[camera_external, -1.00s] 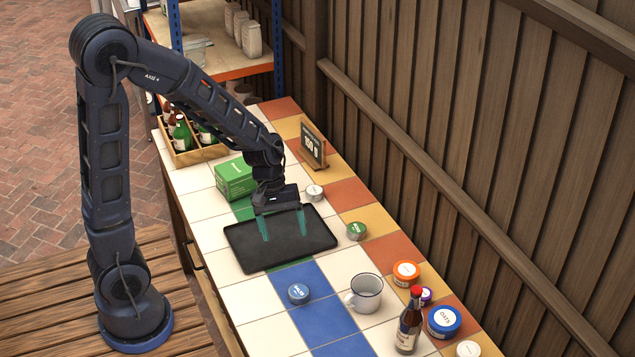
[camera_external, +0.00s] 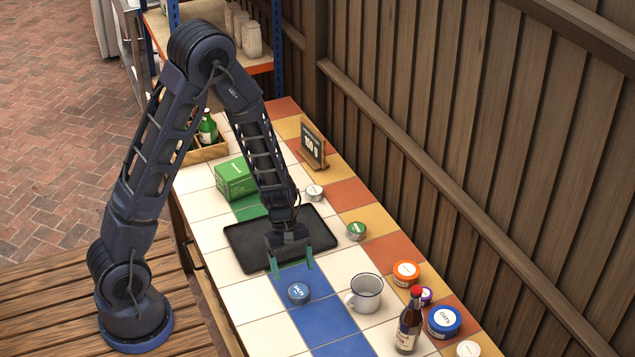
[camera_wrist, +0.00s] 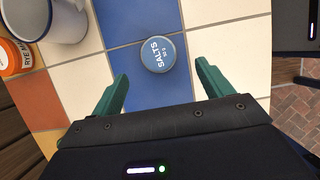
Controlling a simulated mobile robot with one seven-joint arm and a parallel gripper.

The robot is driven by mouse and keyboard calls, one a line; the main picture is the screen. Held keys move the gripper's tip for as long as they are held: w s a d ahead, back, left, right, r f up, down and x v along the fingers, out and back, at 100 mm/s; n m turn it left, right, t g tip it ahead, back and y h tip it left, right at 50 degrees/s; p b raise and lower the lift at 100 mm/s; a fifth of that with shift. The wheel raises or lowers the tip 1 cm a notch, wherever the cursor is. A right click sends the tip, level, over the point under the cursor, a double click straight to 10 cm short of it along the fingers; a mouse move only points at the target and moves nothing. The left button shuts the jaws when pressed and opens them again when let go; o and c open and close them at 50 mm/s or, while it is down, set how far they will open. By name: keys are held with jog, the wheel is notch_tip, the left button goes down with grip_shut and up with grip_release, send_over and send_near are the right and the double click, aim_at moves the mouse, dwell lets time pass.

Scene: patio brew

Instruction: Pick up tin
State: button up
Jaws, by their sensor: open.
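A small round blue tin (camera_external: 299,292) labelled "SALTS" sits on the blue and white tiles in front of the black tray. In the wrist view the tin (camera_wrist: 158,54) lies ahead of my fingertips, roughly midway between them. My gripper (camera_external: 291,265) is open and empty, its green fingers pointing down near the tray's front edge, just behind the tin. The open fingers also show in the wrist view (camera_wrist: 161,82). The fingers are apart from the tin. Other small tins, one with a green top (camera_external: 356,231) and one silver-white (camera_external: 314,192), stand right of the tray.
The black tray (camera_external: 246,252) lies under my wrist. A white mug (camera_external: 366,293) stands right of the blue tin, with a brown bottle (camera_external: 408,328) and several lidded jars beyond it. A green box (camera_external: 236,178) is behind. Tiles left of the tin are bare.

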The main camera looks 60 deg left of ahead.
aim_at(297, 288)
jog(key=shift+x, duration=0.85)
jog(key=shift+a+x, duration=0.2)
jog(key=shift+x, duration=0.8)
jog(key=shift+a+x, duration=0.15)
jog(key=shift+x, duration=0.8)
jog(key=shift+w+d+f, duration=0.15)
jog(key=shift+d+f, duration=0.1)
jog(key=shift+f, duration=0.45)
jog(key=c, duration=1.1)
